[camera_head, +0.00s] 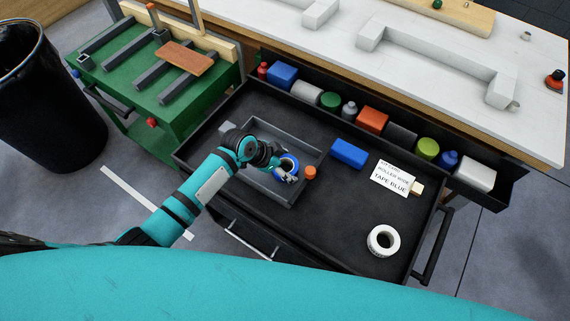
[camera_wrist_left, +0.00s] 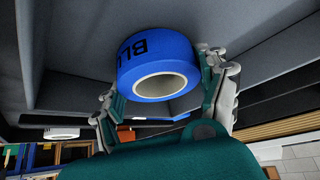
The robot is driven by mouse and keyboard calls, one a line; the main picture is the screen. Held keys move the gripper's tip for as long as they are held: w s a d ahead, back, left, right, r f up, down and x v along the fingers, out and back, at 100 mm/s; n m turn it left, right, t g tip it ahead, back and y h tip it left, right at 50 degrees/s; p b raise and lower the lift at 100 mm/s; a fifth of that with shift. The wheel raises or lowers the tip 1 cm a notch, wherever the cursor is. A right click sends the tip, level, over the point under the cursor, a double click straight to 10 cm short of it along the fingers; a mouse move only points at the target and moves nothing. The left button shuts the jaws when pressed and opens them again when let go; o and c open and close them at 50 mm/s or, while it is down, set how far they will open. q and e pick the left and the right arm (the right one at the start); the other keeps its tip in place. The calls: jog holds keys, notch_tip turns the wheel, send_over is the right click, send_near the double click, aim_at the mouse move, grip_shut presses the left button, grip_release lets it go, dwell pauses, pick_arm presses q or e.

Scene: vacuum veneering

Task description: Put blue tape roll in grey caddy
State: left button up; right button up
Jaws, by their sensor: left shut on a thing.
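The blue tape roll (camera_head: 287,161) has a white core and shows large in the left wrist view (camera_wrist_left: 143,62) with dark lettering on its side. My left gripper (camera_head: 289,176) is shut on it, with a finger on either side of the roll in the wrist view. The grey caddy (camera_head: 301,149) is an open tray on the black cart top. The roll is over or within the right part of the caddy, and grey walls surround it in the wrist view. I cannot tell whether it touches the caddy's floor. My right gripper is not in view.
An orange cylinder (camera_head: 309,172) stands close to the caddy's right side. A blue block (camera_head: 348,153), a printed card (camera_head: 392,178) and a white tape roll (camera_head: 383,240) lie on the cart top (camera_head: 335,215). Several containers line a trough behind. A green bench (camera_head: 150,100) stands left.

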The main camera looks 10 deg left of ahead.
pick_arm(q)
jog(key=shift+f, duration=0.15)
jog(key=o, duration=0.9)
jog(key=shift+o, duration=1.6)
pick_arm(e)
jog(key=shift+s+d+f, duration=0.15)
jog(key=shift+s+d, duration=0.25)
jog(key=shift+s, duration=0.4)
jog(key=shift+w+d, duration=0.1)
